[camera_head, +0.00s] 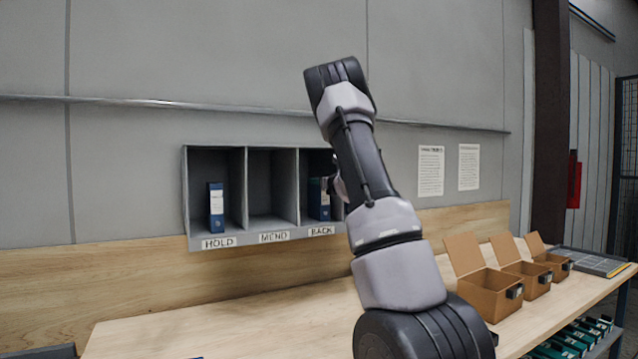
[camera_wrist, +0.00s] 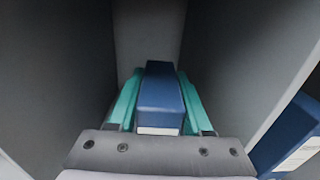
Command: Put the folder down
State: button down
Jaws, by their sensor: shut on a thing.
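A blue folder (camera_wrist: 161,90) stands between the two teal fingers of my gripper (camera_wrist: 160,100) in the wrist view, with a pale strip on its near end. My gripper is shut on it, inside a grey compartment. In the head view this folder (camera_head: 318,205) is in the compartment labelled BACK, at its lower part, and my arm hides most of the gripper. The grey rack (camera_head: 272,235) has compartments labelled HOLD, MEND and BACK. Whether the folder touches the compartment floor is hard to tell.
Another blue folder (camera_head: 216,208) stands upright in HOLD; MEND looks empty. A blue thing with a pale label (camera_wrist: 298,140) shows past the right wall in the wrist view. Open cardboard boxes (camera_head: 488,294) stand on the wooden bench (camera_head: 230,325), whose left part is mostly clear.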

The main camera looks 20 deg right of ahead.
jog(key=shift+c, duration=1.6)
grip_release()
jog(key=shift+f, duration=0.1)
